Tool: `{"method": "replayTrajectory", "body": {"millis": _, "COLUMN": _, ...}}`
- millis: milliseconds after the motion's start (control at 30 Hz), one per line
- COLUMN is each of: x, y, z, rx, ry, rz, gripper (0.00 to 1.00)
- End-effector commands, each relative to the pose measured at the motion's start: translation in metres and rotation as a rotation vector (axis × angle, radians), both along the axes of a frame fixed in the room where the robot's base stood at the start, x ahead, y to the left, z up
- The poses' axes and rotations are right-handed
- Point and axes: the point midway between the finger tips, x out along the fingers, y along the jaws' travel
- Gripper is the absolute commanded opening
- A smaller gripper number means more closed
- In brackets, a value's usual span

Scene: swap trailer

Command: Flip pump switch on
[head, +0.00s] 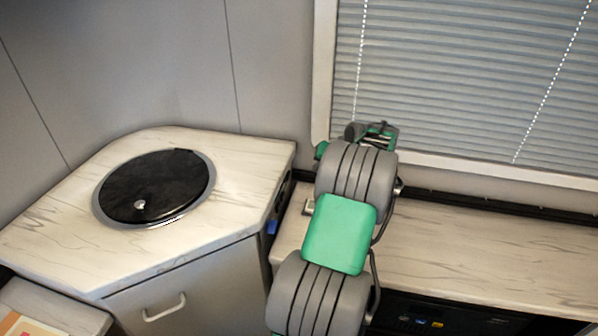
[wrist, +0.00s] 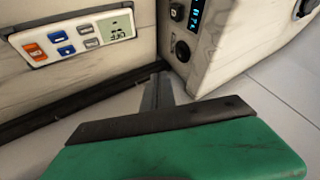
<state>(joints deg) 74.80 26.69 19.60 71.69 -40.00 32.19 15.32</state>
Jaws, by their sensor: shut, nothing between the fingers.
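A small white switch panel (wrist: 75,37) is at the upper left in the wrist view, on a pale marbled face. It carries an orange switch (wrist: 34,51), blue switches (wrist: 66,49), grey switches (wrist: 91,42) and a small display (wrist: 117,24). I cannot read which switch is the pump's or its position. My gripper (wrist: 160,82) is shut and empty, its dark fingers to the right of the panel and apart from it. In the head view my arm hides most of the gripper and the panel cannot be made out.
A pale side face with a lit blue display (wrist: 196,13) and a round black fitting (wrist: 181,50) stands close right of my fingers. In the head view, a counter with a round black lid (head: 155,187) is left, a long counter (head: 490,260) right, and window blinds (head: 450,80) behind.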

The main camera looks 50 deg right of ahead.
Motion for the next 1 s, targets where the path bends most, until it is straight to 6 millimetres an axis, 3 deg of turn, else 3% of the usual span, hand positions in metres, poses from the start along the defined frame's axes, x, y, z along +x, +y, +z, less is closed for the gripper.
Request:
{"method": "replayTrajectory", "body": {"millis": 167, "x": 0.013, "y": -0.003, "z": -0.019, "rx": 0.004, "ry": 0.002, "rz": 0.000, "gripper": 0.00}}
{"method": "replayTrajectory", "body": {"millis": 500, "x": 0.058, "y": -0.017, "z": -0.076, "rx": 0.002, "ry": 0.002, "rz": -0.001, "gripper": 0.00}}
{"method": "replayTrajectory", "body": {"millis": 700, "x": 0.087, "y": -0.005, "z": -0.070, "rx": 0.000, "ry": 0.001, "rz": 0.000, "gripper": 0.00}}
{"method": "replayTrajectory", "body": {"millis": 1000, "x": 0.094, "y": -0.002, "z": -0.071, "rx": 0.000, "ry": 0.001, "rz": -0.004, "gripper": 0.00}}
